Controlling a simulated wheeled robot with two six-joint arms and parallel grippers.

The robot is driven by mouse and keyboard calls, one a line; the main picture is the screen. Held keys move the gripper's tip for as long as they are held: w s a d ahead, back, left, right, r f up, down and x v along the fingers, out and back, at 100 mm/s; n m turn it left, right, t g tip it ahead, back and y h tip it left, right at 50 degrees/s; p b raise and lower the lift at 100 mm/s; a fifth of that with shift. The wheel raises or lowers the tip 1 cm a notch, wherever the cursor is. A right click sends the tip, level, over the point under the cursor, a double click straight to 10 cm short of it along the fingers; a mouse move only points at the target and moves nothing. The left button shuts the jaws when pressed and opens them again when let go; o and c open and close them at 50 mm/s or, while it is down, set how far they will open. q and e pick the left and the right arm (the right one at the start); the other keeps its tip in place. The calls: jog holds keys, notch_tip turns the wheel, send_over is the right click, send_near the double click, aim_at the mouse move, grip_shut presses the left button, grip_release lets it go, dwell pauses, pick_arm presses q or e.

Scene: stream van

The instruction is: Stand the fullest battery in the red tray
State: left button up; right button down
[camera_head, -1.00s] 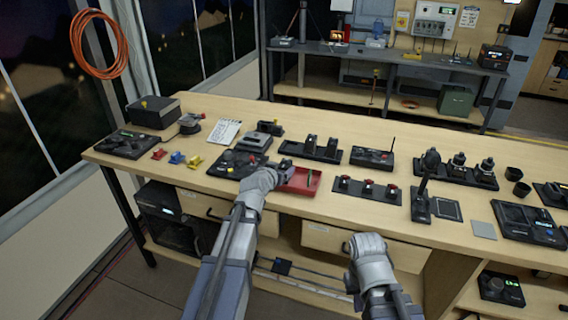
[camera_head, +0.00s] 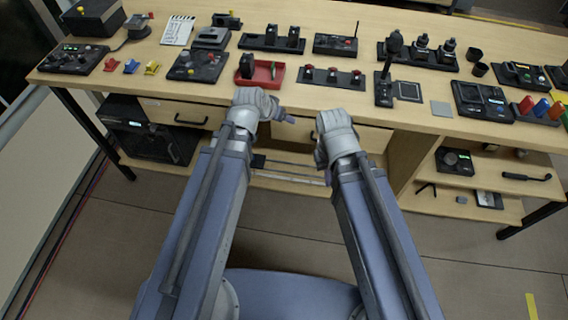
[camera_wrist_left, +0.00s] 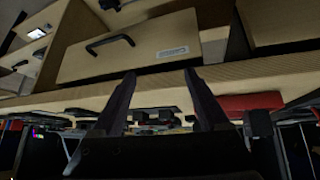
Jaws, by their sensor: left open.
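The red tray (camera_head: 262,82) lies near the front edge of the bench. A dark, upright block that looks like a battery (camera_head: 247,66) stands at its left end, and a thin green item (camera_head: 273,69) is at its right. Two more dark batteries (camera_head: 271,34) (camera_head: 293,36) stand in a black holder (camera_head: 258,44) behind it. No charge level is readable. My left gripper (camera_head: 288,118) is in front of the bench edge, apart from the tray; its wrist view shows the fingers (camera_wrist_left: 160,73) spread and empty. My right gripper (camera_head: 320,158) is beside it, its fingers mostly hidden.
Black control panels (camera_head: 198,65) (camera_head: 75,60) stand left of the tray. A panel with red-topped switches (camera_head: 331,78) is just right of it, with a microphone stand (camera_head: 384,90) beyond. Drawers (camera_head: 172,113) lie below the bench edge.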

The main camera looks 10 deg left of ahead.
pick_arm(q)
jog(key=s+d+f+g+y, duration=0.2)
jog(key=s+g, duration=0.1)
jog(key=s, duration=0.5)
jog(key=s+d+f+g+y, duration=0.2)
jog(key=s+g, duration=0.2)
jog(key=s, duration=0.5)
jog(key=shift+d+m, duration=0.2)
jog(key=shift+m, duration=0.1)
jog(key=shift+f, duration=0.1)
notch_tip(320, 180, up, 3)
jog(key=p, duration=0.2)
jog(key=shift+f+p, duration=0.2)
jog(key=shift+p, duration=0.1)
